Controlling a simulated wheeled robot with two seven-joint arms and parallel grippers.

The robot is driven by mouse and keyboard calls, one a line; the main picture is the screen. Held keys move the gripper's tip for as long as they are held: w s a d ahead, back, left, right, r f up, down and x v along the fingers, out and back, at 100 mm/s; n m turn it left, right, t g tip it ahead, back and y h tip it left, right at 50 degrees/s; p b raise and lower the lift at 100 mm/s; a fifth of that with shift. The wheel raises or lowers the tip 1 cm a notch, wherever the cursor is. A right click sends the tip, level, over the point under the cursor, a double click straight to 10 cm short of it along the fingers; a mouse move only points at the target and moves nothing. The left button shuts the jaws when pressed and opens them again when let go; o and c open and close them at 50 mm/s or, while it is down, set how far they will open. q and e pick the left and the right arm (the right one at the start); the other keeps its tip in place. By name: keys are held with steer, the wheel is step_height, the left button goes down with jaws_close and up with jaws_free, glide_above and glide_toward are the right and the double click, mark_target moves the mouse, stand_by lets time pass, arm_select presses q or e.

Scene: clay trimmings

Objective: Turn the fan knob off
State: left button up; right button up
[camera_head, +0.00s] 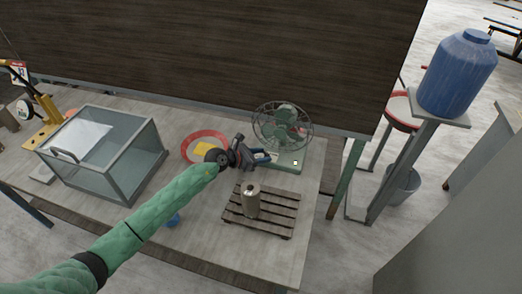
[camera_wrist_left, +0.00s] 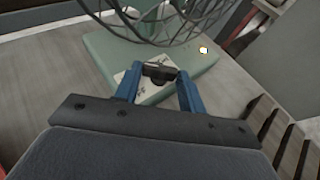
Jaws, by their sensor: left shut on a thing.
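The green fan (camera_head: 285,128) with a wire cage stands on its green base (camera_head: 294,163) at the right end of the table. In the left wrist view the base (camera_wrist_left: 108,55) carries a light plate with a dark fan knob (camera_wrist_left: 160,72) on it. My left gripper (camera_head: 266,160) is at the base's left front edge. In the left wrist view its blue fingertips (camera_wrist_left: 160,78) are on either side of the knob and shut on it. The knob's exact angle is hard to tell. My right gripper is not in view.
A wooden slatted rack (camera_head: 262,222) with a metal cylinder (camera_head: 251,200) is in front of the fan. A red round dish (camera_head: 190,142) lies left of the gripper. A glass box (camera_head: 105,160) stands farther left. A dark panel (camera_head: 220,50) rises behind the table.

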arm_select(q)
steer(key=shift+r+n+t+y+p, duration=0.2)
steer(key=shift+n+t+y+p, duration=0.15)
steer(key=shift+p, duration=0.5)
steer(key=shift+s+d+f+n+t+y+p, duration=0.1)
steer(key=shift+s+d+n+t+y+p, duration=0.15)
steer(key=shift+n+t+y+p, duration=0.6)
steer(key=shift+n+p, duration=0.3)
steer(key=shift+p, duration=0.05)
steer(key=shift+s+f+n+t, duration=0.1)
steer(key=shift+n+t, duration=0.2)
steer(key=shift+t, duration=0.1)
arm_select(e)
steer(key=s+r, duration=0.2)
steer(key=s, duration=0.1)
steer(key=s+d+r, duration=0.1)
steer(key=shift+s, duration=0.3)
arm_select(q)
steer(key=shift+y, duration=0.4)
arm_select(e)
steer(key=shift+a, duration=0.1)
arm_select(q)
steer(key=o, duration=1)
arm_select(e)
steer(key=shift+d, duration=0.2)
arm_select(q)
steer(key=shift+s, duration=0.1)
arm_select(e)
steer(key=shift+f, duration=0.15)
